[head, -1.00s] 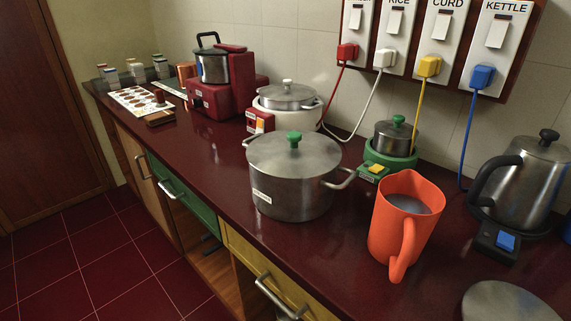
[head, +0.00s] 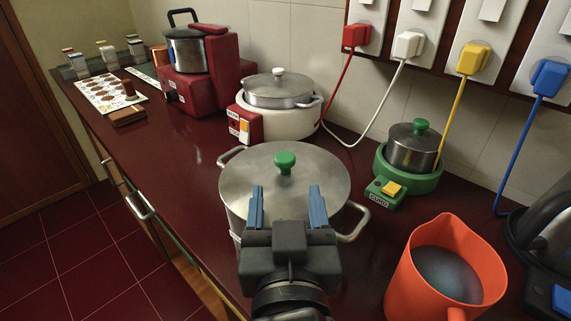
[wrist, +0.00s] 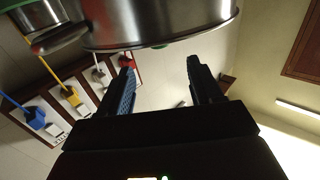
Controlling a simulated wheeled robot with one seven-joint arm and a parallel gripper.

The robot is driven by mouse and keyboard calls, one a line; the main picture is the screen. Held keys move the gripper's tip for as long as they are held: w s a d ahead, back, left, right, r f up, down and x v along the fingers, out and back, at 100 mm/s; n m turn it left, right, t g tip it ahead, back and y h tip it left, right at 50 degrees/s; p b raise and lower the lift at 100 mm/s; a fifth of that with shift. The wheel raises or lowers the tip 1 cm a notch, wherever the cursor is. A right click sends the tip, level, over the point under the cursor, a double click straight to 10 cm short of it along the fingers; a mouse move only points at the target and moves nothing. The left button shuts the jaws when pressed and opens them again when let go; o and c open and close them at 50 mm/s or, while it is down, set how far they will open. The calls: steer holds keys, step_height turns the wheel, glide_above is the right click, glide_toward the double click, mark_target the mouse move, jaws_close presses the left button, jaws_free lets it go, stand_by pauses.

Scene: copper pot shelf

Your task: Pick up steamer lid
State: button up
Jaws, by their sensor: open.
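The steamer lid is a round steel lid (head: 245,180) with a green knob (head: 285,163). It sits on a large two-handled steel pot (head: 228,218) in the middle of the counter. My gripper (head: 286,192) is open and empty, its two blue fingers apart. In the head view the fingers overlap the near part of the lid, and the knob shows just beyond and between the fingertips. In the wrist view, which looks upside down, the pot (wrist: 155,22) fills the top with a sliver of green at its edge, past the fingers (wrist: 160,65). My gripper hides the pot's near side.
An orange jug (head: 400,285) of liquid stands at the near right. A green-based curd maker (head: 428,180), a white cooker (head: 290,122) and a red appliance (head: 200,90) stand behind. Cords hang from wall plugs. Counter is bare left of the pot.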

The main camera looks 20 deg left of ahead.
mark_target(285, 163)
steer(key=shift+p+x, duration=0.65)
steer(key=shift+x, duration=3.35)
jaws_close()
